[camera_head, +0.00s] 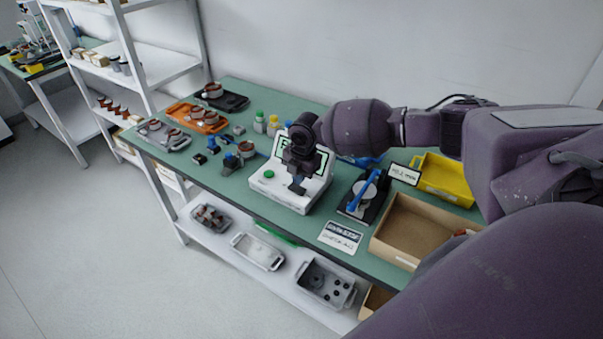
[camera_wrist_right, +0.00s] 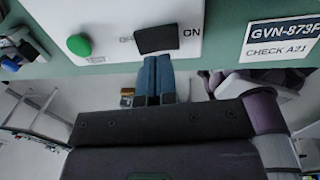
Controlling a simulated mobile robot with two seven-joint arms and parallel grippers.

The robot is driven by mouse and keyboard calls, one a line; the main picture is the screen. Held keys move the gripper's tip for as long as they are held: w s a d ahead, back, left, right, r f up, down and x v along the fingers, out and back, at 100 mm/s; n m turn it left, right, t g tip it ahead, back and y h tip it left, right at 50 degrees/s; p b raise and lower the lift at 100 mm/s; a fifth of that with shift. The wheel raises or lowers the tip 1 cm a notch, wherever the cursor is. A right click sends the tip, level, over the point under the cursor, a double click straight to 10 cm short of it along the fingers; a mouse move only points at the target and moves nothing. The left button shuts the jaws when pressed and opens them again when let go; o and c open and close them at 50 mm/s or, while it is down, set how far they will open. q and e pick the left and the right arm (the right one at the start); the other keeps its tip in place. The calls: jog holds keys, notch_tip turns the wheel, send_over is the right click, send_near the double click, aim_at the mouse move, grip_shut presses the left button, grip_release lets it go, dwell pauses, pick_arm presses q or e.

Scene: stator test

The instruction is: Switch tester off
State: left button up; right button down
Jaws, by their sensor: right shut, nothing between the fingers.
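The tester (camera_head: 268,188) is a white box on the green bench, with a green-edged screen (camera_head: 318,163) partly hidden behind my right arm. Its green button (camera_head: 269,174) also shows in the right wrist view (camera_wrist_right: 79,45). There a black switch (camera_wrist_right: 156,38) sits between the word ON at its right and a mostly hidden label at its left. My right gripper (camera_head: 297,189) is over the tester's front. In the right wrist view its blue fingers (camera_wrist_right: 158,62) are shut and empty, tips right at the switch's near edge. I cannot tell whether they touch it. My left gripper is out of view.
Right of the tester are a black fixture with a blue handle (camera_head: 361,196), a label card (camera_head: 340,237), a cardboard box (camera_head: 408,228) and a yellow bin (camera_head: 446,177). Left are orange (camera_head: 193,116) and grey trays. Grey bins (camera_head: 326,284) stand on the shelf below.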

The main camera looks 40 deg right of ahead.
aim_at(299, 190)
jog(key=shift+s+a+r+p, duration=0.1)
jog(key=shift+r+p, duration=0.3)
jog(key=shift+r, duration=0.15)
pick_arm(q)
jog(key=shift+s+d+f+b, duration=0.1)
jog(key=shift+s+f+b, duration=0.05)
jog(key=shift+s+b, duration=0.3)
pick_arm(e)
notch_tip(299, 190, up, 10)
jog(key=s, duration=0.1)
jog(key=shift+d+f, duration=0.2)
jog(key=shift+d, duration=0.1)
pick_arm(q)
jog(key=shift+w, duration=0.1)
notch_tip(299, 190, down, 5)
jog(key=b, duration=0.5)
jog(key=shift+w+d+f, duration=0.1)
pick_arm(e)
jog(key=shift+w+a+r, duration=0.15)
jog(key=shift+w+a, duration=0.2)
jog(key=shift+w, duration=0.25)
